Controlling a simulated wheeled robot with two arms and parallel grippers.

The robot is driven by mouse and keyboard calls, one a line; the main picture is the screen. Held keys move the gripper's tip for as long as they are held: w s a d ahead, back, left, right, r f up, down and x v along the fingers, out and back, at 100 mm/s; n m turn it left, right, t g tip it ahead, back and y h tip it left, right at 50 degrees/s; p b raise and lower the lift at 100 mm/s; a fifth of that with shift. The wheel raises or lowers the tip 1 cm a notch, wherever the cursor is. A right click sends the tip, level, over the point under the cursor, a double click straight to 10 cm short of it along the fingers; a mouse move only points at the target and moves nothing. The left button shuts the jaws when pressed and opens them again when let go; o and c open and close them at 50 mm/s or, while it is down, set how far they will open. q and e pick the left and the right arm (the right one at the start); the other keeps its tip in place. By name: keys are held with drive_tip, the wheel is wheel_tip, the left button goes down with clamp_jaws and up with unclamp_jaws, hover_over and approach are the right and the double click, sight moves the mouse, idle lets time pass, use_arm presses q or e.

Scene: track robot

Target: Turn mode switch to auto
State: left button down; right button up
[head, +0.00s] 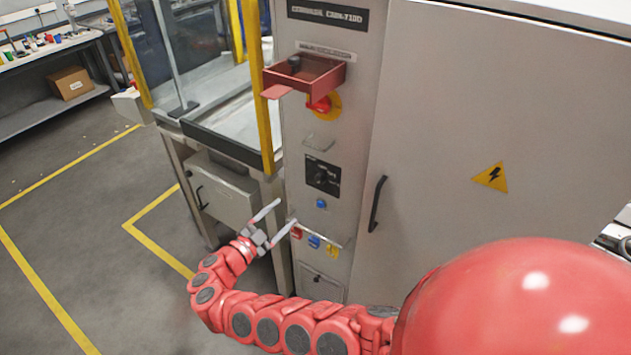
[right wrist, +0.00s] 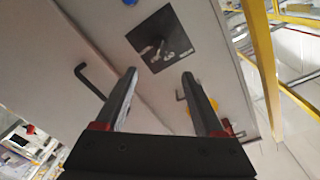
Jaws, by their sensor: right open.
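The mode switch (head: 322,177) is a dark knob on a square black plate on the grey control column. The plate's lettering is too small to read. My right gripper (head: 285,213) is open and empty, below and to the left of the switch, with its fingers pointing up toward the column. In the right wrist view, the switch (right wrist: 157,49) lies past the fingertips of the open gripper (right wrist: 159,75), roughly centred between them and apart from them. Which position the knob points to cannot be told. My left gripper is not in view.
A blue button (head: 321,203) sits just below the plate. Red, blue and yellow tags (head: 314,241) hang lower down. A red tray (head: 304,76) and a red-and-yellow switch (head: 322,104) are above. A door handle (head: 376,203) is right; a yellow-framed enclosure (head: 255,80) is left.

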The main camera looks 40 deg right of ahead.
sight(316, 182)
drive_tip(key=p+x, duration=0.1)
drive_tip(key=x, duration=1.4)
drive_tip(key=shift+w+d+f, duration=0.1)
drive_tip(key=shift+w+d, duration=0.1)
drive_tip(key=shift+w, duration=0.05)
clamp_jaws()
